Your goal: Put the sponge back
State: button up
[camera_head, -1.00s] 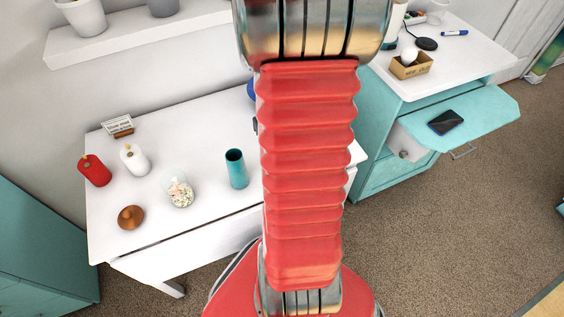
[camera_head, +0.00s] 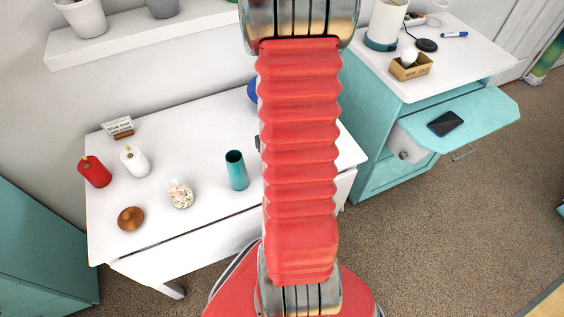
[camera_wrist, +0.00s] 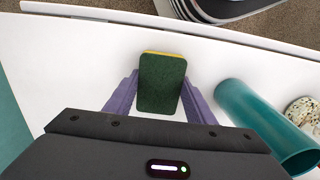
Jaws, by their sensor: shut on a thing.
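The sponge (camera_wrist: 161,84), dark green with a yellow layer along its far edge, shows in the wrist view. My gripper (camera_wrist: 160,92) has its two purple fingers on either side of the sponge and is shut on it. White tabletop shows behind the sponge; I cannot tell whether the sponge touches it. In the head view my own red arm covers the sponge and gripper.
A teal cup (camera_head: 236,170) stands on the white table (camera_head: 200,215); it is right of the sponge in the wrist view (camera_wrist: 262,118). A glass jar (camera_head: 180,193), white candle (camera_head: 134,160), red candle (camera_head: 95,171) and brown lid (camera_head: 131,218) stand farther left. A blue object (camera_head: 253,91) is partly hidden.

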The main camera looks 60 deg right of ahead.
jog(key=shift+f, duration=0.15)
jog(key=o, duration=1)
notch_tip(320, 180, up, 12)
dwell(0.6)
dwell(0.6)
jog(key=shift+w, duration=0.1)
